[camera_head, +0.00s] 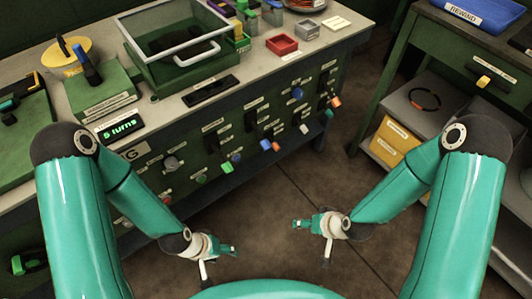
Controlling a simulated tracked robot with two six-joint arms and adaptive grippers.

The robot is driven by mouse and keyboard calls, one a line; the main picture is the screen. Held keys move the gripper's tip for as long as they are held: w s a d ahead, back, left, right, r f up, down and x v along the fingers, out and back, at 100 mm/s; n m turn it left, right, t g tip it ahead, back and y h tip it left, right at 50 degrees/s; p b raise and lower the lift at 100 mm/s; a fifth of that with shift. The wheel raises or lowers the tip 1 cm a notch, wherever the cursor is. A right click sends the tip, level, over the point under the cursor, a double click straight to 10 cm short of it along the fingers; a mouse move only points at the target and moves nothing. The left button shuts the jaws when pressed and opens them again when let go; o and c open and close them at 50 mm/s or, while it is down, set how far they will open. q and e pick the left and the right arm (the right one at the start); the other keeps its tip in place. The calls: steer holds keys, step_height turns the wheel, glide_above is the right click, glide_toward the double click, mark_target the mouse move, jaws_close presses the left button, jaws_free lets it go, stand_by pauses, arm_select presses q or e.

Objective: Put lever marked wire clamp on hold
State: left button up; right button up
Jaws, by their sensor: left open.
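The dark green front panel (185,185) of the workbench carries several levers and knobs under small white labels. My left gripper (222,264) is open and empty, in front of and below the panel. My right gripper (308,243) is open and empty, farther right, clear of the bench.
A display reading "5 turns" (121,130) sits at the bench's front edge. A green bin (178,75), a red box (282,44) and a grey box (307,29) stand on top. A shelf unit with a yellow box (392,143) and blue rewind tray (480,12) is right. Floor between is clear.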

steer(key=w+f+n+t+y+b, duration=0.1)
steer(key=w+f+t+b, duration=0.15)
steer(key=w+b, duration=0.4)
steer(key=w+f+n+t+y+b, duration=0.1)
steer(key=w+f+t+b, duration=0.15)
steer(key=w+b, duration=0.4)
steer(key=n+t+y+b, duration=0.5)
steer(key=b, duration=1)
glide_toward(266, 145)
steer(key=b+x, duration=0.1)
steer(key=x, duration=0.2)
steer(key=b+x, duration=0.1)
steer(key=x, duration=0.3)
steer(key=f+b+x, duration=0.1)
steer(key=x, duration=0.2)
steer(key=shift+w+f, duration=0.15)
steer(key=shift+w, duration=0.3)
steer(key=shift+a, duration=0.1)
jaws_close()
